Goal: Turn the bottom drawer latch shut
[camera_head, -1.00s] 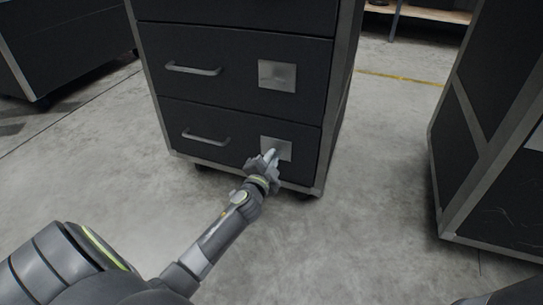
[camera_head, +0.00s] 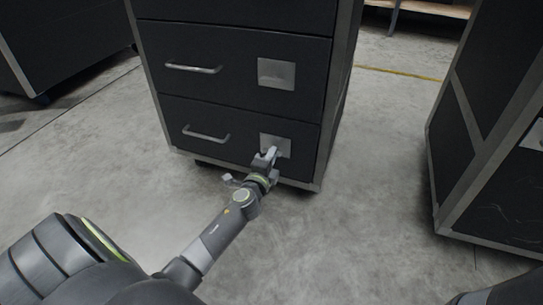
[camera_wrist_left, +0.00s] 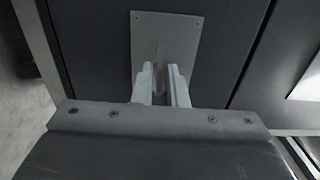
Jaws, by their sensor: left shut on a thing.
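The black cabinet's bottom drawer (camera_head: 244,137) looks closed, with a bar handle (camera_head: 206,135) on its left. Its latch plate (camera_head: 283,141) is a light square on the right side of the drawer front; it also shows in the left wrist view (camera_wrist_left: 183,25). My left gripper (camera_head: 268,155) is at this plate, its fingers (camera_wrist_left: 163,80) shut on the latch (camera_wrist_left: 160,64), a small grey piece in front of the plate. The fingers hide most of the latch, so its exact angle is hard to tell. My right gripper does not show.
The drawer above has its own handle (camera_head: 193,69) and latch plate (camera_head: 276,73). Another dark cabinet (camera_head: 490,150) stands at the right and one (camera_head: 62,40) at the far left. The concrete floor (camera_head: 385,170) between them is clear.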

